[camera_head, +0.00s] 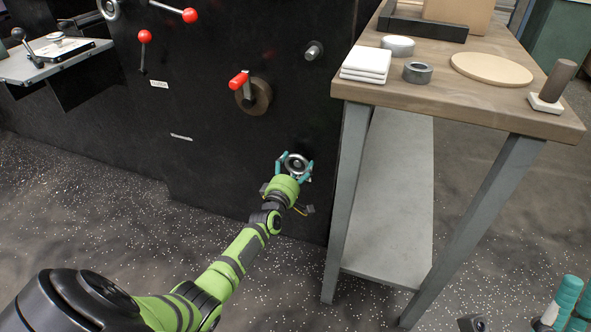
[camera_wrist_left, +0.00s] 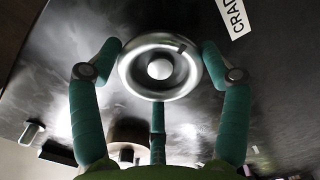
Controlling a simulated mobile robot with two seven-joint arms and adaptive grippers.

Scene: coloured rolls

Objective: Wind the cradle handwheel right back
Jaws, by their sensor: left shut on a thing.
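The cradle handwheel (camera_head: 295,163) is a small silver ring wheel low on the black machine front, left of the bench leg. In the left wrist view the handwheel (camera_wrist_left: 160,68) faces me, with a round pale hub and a dark mark at the upper right of its rim. My left gripper (camera_head: 296,166) is shut on the rim, with a teal finger on each side; a third finger (camera_wrist_left: 158,118) shows below the wheel. My right gripper (camera_head: 570,304) is partly in view at the lower right corner, away from the wheel.
A wooden-topped bench (camera_head: 470,105) stands close right of the wheel, its grey leg (camera_head: 346,200) near my left gripper. A red-handled crank (camera_head: 240,80) and a metal knob (camera_head: 313,50) sit above the wheel. The speckled floor in front is clear.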

